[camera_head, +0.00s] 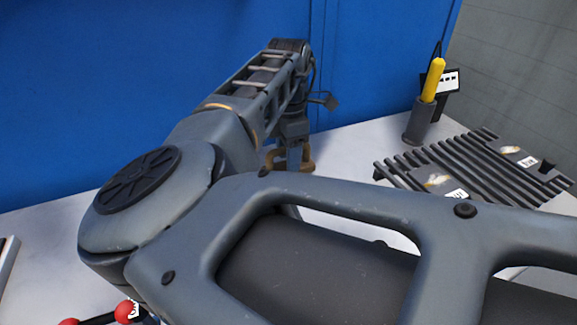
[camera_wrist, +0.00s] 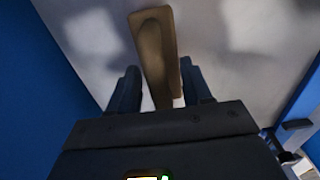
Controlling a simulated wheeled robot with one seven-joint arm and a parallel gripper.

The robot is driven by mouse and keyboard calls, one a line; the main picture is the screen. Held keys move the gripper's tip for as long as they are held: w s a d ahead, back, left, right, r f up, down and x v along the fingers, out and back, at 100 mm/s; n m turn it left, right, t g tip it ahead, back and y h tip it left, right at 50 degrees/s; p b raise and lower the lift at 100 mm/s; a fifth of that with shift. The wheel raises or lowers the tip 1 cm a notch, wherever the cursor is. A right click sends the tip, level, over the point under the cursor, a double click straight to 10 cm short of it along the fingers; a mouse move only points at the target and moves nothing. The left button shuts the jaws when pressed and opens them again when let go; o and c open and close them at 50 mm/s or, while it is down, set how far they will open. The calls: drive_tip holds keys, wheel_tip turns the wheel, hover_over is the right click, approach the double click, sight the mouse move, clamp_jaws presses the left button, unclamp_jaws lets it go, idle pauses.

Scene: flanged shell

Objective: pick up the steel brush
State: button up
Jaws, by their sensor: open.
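A brown, wooden-looking piece, which looks like the handle of the steel brush (camera_wrist: 155,42), stands out between my fingers in the wrist view. No bristles can be made out. My gripper (camera_wrist: 160,76) is open, with one dark finger on each side of the handle. I cannot tell whether either finger touches it. In the head view my gripper (camera_head: 290,155) is low over the white table near the blue wall. Brown parts show at the gripper there, but my arm hides much of that area.
On the right of the white table (camera_head: 345,140) stands a dark cup (camera_head: 418,127) with a yellow-handled tool (camera_head: 433,80). A rack of dark bars (camera_head: 460,160) lies in front of it. Red balls (camera_head: 124,311) show at the bottom left. The blue wall (camera_head: 130,80) is close behind my arm.

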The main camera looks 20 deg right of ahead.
clamp_jaws()
idle(0.3)
drive_tip(key=shift+r, duration=0.15)
drive_tip(key=shift+r, duration=0.5)
wheel_tip(320, 180, up, 3)
drive_tip(key=shift+d+f, duration=0.1)
drive_tip(key=s+d+r, duration=0.4)
drive_tip(key=d+r, duration=0.3)
drive_tip(key=d, duration=0.3)
drive_tip(key=shift+s+d, duration=0.25)
drive_tip(key=shift+s, duration=0.1)
